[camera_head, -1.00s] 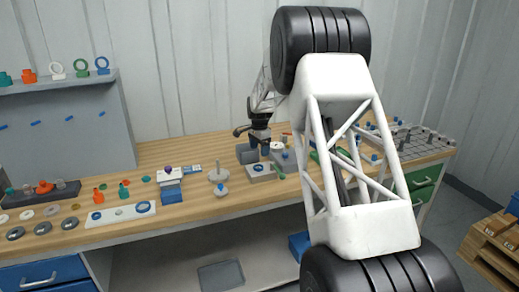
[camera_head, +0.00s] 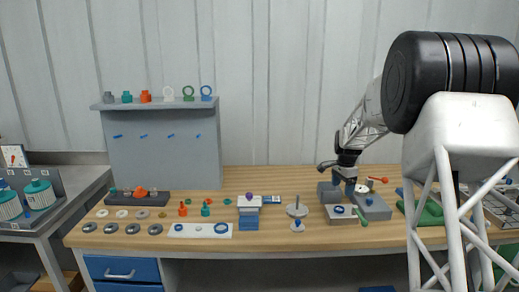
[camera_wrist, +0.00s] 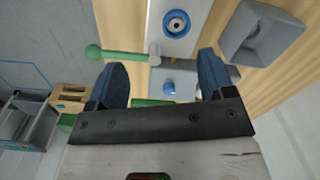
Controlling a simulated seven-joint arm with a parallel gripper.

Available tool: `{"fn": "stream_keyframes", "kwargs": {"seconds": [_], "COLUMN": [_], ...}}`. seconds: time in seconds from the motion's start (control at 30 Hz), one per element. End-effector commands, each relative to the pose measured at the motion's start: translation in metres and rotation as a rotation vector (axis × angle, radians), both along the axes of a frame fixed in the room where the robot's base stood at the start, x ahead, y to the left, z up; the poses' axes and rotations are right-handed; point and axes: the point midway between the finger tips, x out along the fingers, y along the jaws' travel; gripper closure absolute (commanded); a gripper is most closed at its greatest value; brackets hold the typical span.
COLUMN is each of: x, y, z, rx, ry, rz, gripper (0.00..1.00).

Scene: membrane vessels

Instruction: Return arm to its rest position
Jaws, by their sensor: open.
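My gripper (camera_head: 349,186) hangs low over the right half of the wooden bench (camera_head: 262,184), at the end of my arm. It stands just behind a small fixture block (camera_head: 342,214) with a dark ring on top. In the wrist view my gripper (camera_wrist: 163,75) shows two blue fingers spread wide apart. Nothing is held.
A grey hollow block (camera_head: 328,192) stands left of the gripper, and a grey block with a red-handled part (camera_head: 372,205) stands right. A post on a round base (camera_head: 297,210) is farther left. A side bench (camera_head: 62,210) holds teal-lidded jars (camera_head: 39,193).

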Motion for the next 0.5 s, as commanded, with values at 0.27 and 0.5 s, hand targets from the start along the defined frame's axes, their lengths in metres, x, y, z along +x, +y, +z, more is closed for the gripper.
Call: {"fn": "stream_keyframes", "kwargs": {"seconds": [0.27,0.5], "x": [-0.061,-0.118], "y": [0.028,0.051], "z": [0.05,0.086], "rx": [-0.01,-0.02], "ry": [-0.027,-0.048], "rz": [0.14,0.268], "gripper": [0.24,0.24]}}
